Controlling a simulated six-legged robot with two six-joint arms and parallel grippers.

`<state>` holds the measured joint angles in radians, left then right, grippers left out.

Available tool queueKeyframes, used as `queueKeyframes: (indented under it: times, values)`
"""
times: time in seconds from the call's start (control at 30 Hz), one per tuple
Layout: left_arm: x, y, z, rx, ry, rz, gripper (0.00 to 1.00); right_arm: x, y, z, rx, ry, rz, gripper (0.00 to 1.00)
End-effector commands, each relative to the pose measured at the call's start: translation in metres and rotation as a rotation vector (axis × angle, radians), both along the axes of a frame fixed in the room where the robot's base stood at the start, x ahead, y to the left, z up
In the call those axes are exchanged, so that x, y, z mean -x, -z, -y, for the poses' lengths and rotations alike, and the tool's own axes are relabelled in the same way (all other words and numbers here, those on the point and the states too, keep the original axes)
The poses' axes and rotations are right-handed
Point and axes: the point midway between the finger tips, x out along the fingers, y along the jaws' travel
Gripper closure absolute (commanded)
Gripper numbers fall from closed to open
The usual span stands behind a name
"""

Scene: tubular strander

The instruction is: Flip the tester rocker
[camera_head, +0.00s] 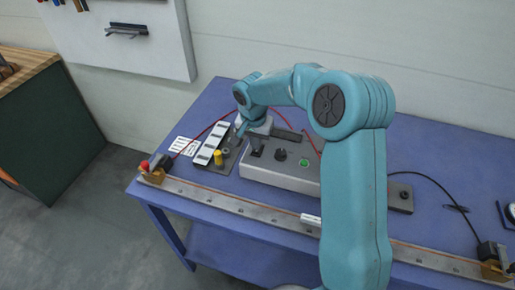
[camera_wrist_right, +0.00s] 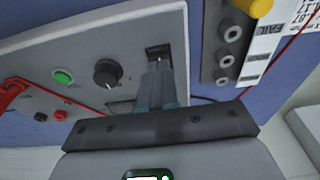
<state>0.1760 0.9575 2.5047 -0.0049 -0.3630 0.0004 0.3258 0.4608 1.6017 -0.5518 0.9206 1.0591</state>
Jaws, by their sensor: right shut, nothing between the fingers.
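The grey tester box (camera_head: 275,178) lies on the blue bench, with a green button and a black knob on its top. In the right wrist view its panel (camera_wrist_right: 75,45) fills the left and middle. The tester rocker (camera_wrist_right: 158,52) sits in a dark slot right of the knob; its tilt cannot be told. My right gripper (camera_wrist_right: 157,68) is shut and empty, its fingertips at the slot's lower edge. Whether they touch the rocker cannot be told. In the head view my arm partly covers this spot. My left gripper is not in view.
Beside the box stand a yellow knob (camera_head: 218,157) and a dark strip with round sockets (camera_wrist_right: 229,45). A white label card (camera_head: 210,143) and red wires lie near. A long metal rail (camera_head: 230,202) runs along the bench's front edge.

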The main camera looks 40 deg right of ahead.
Motion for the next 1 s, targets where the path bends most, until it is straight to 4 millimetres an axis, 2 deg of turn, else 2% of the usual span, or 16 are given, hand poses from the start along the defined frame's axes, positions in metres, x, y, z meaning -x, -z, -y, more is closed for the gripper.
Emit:
queueKeyframes:
  times: [1.0]
  values:
    - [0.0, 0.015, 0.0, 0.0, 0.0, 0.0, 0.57, 0.0, 0.016, 0.0, 0.0, 0.0, 0.0, 1.0]
